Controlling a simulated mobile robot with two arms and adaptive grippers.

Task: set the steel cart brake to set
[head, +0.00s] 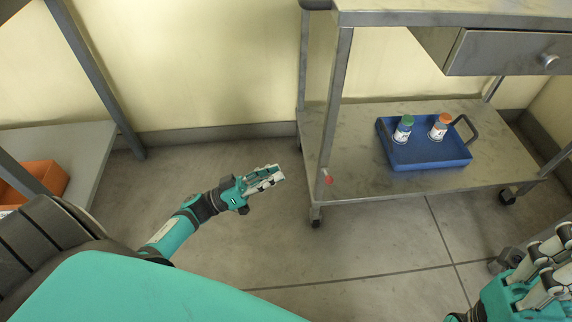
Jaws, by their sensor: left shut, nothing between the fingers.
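The steel cart (350,150) stands at the right, with a top, a drawer and a lower shelf. A small brake lever with a red end (328,180) sits by its front left leg, at lower shelf height. Which position the brake is in I cannot tell. My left gripper (281,174) is shut and empty, left of the red end and apart from it, pointing toward the cart. My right gripper (552,270) is at the lower right, partly cut off by the frame edge; whether it is open or shut is unclear.
A blue tray (430,157) on the lower shelf holds a green-capped bottle (403,129) and an orange-capped bottle (440,126). The drawer (505,52) looks closed. An orange bin (40,178) sits on a shelf at the left. Floor between the shelf and cart is clear.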

